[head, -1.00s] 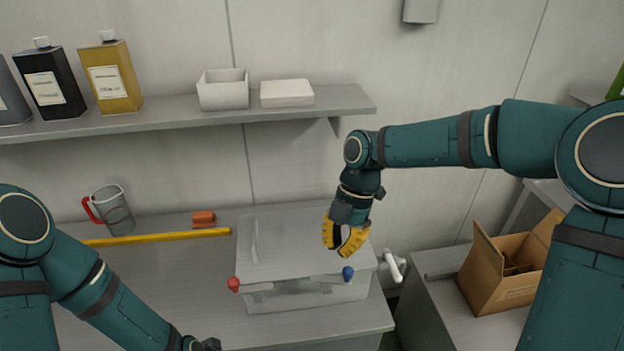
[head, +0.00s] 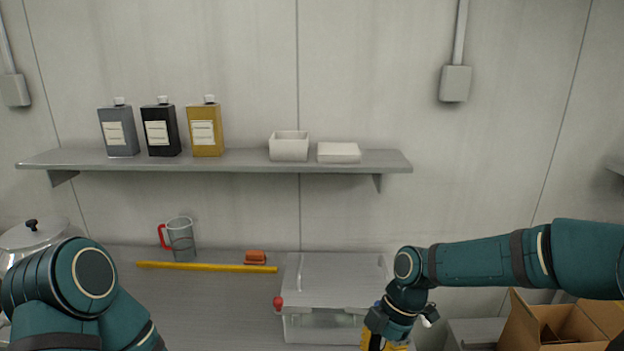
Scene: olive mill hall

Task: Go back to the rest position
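My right gripper (head: 384,342) is at the lower right, in front of the right part of a lidded clear box (head: 330,312) on the counter. Its yellow fingers are partly cut off by the bottom edge, so its opening is hard to judge. My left arm shows at the lower left, and its gripper is outside the picture.
A shelf (head: 235,160) above bears several bottles and two white containers. A cardboard box (head: 565,325) stands at right.

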